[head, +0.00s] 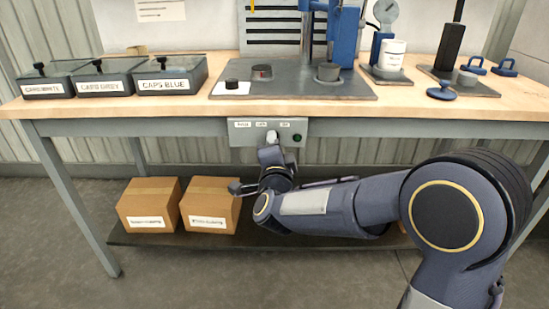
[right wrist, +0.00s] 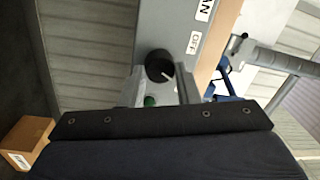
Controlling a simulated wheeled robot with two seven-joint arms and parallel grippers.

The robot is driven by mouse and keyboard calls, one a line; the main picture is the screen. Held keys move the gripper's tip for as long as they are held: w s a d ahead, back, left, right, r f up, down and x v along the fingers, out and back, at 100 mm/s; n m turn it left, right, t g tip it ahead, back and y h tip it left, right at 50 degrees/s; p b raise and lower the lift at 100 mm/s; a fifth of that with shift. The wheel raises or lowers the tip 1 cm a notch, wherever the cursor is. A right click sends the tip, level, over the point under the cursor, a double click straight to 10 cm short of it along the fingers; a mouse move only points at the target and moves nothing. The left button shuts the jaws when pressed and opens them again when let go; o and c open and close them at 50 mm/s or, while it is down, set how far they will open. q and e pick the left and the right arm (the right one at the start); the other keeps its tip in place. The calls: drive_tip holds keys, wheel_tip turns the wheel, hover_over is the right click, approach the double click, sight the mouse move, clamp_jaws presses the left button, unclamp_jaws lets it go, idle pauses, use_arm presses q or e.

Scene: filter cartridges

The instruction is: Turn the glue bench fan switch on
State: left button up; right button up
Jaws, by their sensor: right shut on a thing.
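The grey fan switch panel (head: 240,136) is fixed to the front edge of the workbench. Its black knob (right wrist: 156,62) with a white pointer mark shows in the right wrist view. The mark points to the lower right there, and the "OFF" label (right wrist: 195,42) lies just above and right of the knob. A green lamp or button (head: 297,138) is at the panel's right side; it also shows in the right wrist view (right wrist: 150,100). My right gripper (head: 270,140) is at the panel, its fingers shut on the knob. My left gripper is not in view.
The workbench (head: 190,107) carries three lidded caps boxes (head: 104,84) at left and a blue press (head: 343,35) on a grey plate. A white pot (head: 392,54) stands right of it.

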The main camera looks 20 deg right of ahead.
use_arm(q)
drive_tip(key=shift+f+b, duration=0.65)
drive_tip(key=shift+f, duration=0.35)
use_arm(e)
drive_tip(key=shift+m, duration=0.8)
drive_tip(key=o, duration=1)
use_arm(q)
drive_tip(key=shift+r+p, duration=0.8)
use_arm(e)
drive_tip(key=v, duration=0.8)
drive_tip(key=shift+f, duration=0.1)
